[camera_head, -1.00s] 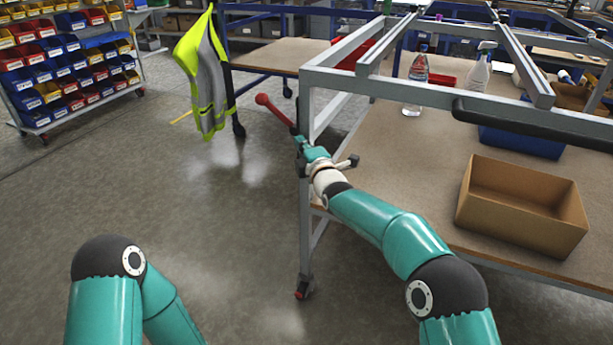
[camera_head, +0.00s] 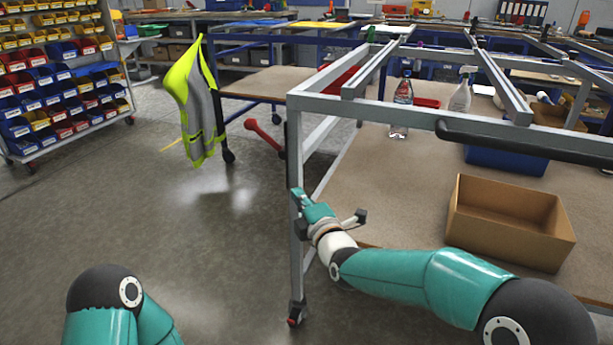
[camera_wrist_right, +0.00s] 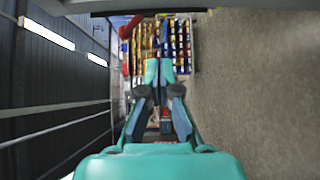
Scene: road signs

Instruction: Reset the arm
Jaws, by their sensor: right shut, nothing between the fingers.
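My right arm reaches in from the lower right of the head view. Its teal gripper (camera_head: 300,194) is beside the upright post of a metal-framed cart, and I cannot tell whether it touches the post. In the right wrist view, the two fingers (camera_wrist_right: 159,72) are close together with nothing held. My left arm (camera_head: 105,305) shows only as a teal link and dark joint at the bottom left, and its gripper is out of view.
The cart's frame (camera_head: 300,240) stands close to my right arm. A cardboard box (camera_head: 510,240) sits on its table. A red stick (camera_head: 263,136) shows behind the post. A hi-vis vest (camera_head: 199,105) hangs further back. The floor at left is clear.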

